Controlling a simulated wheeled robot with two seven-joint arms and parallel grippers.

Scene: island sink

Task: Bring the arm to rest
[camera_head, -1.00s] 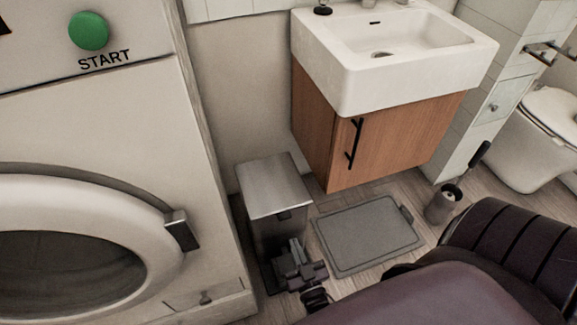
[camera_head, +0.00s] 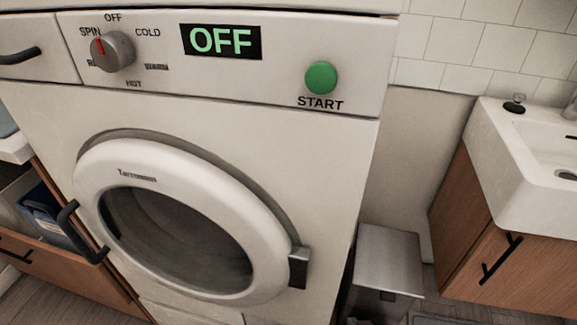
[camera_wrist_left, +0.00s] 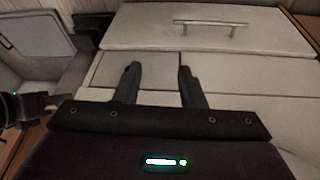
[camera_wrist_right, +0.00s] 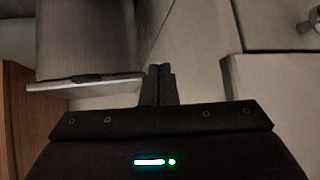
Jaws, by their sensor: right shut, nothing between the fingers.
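My right gripper (camera_wrist_right: 158,72) shows in the right wrist view with its two dark fingers together and nothing between them. A grey metal bin (camera_wrist_right: 88,38) is just beyond and to the left of its fingertips in that view. In the head view only a small dark bit shows at the bottom edge below the bin (camera_head: 388,262), and I cannot make out the fingers there. My left gripper (camera_wrist_left: 158,72) shows in the left wrist view with its fingers apart and nothing between them. Pale drawer fronts (camera_wrist_left: 225,72) lie beyond it.
A white washing machine (camera_head: 240,130) fills the middle of the head view, its door (camera_head: 95,190) shut and its display (camera_head: 221,41) reading OFF. A sink (camera_head: 510,170) over a wooden cabinet (camera_head: 465,215) stands at the right. A wooden unit (camera_head: 75,265) stands at the left.

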